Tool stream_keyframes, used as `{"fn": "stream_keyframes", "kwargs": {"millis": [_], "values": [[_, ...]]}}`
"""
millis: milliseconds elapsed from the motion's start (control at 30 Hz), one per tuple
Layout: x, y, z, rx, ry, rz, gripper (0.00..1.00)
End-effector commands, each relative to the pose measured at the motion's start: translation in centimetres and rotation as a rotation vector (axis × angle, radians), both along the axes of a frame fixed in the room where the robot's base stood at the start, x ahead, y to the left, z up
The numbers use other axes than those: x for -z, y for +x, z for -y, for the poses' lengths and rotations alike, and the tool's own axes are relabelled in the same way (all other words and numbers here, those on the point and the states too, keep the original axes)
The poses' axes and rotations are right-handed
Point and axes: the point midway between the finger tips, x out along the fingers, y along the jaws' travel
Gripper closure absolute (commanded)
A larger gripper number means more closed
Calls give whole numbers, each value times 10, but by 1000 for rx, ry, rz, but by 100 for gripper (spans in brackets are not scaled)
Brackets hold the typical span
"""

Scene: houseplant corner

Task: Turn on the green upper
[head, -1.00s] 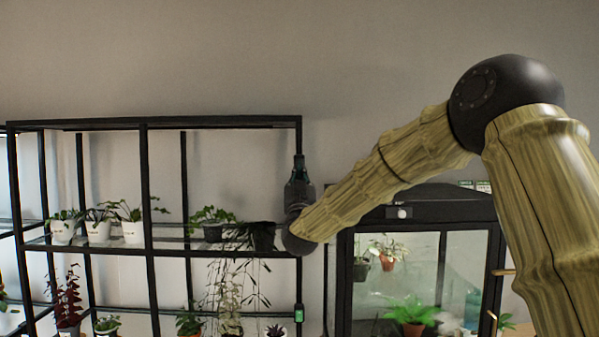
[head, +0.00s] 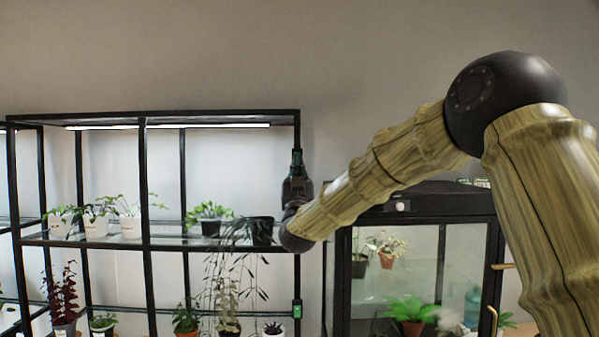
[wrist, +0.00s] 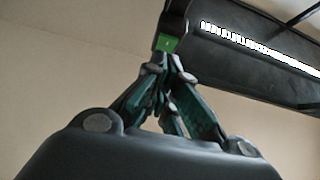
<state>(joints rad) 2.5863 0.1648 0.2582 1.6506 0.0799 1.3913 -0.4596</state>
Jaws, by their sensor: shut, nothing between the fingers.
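The green upper switch (wrist: 168,43) is a small green square on a dark housing on the shelf post, seen in the wrist view. My gripper (wrist: 172,66) is shut and empty, its fingertips just below the switch; I cannot tell if they touch it. In the head view my gripper (head: 297,155) points up beside the right post of the black rack, and I cannot make out the upper switch there. The light strip (head: 200,126) under the rack's top is lit, and it also shows bright in the wrist view (wrist: 262,49).
A second green switch (head: 297,308) sits lower on the same post. Potted plants stand on the rack shelf (head: 180,240), with a trailing plant (head: 240,250) close to my wrist. A glass cabinet (head: 430,207) with plants stands to the right, beneath my arm.

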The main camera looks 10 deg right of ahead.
Motion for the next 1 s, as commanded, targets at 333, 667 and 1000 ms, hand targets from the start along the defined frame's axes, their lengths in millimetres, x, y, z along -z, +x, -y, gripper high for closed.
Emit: {"fn": "stream_keyframes", "kwargs": {"millis": [333, 667, 1000], "values": [[43, -37, -13, -4, -2, -3, 100], [77, -65, -19, -4, -1, -1, 100], [81, -71, -20, -4, -1, 1, 100]]}}
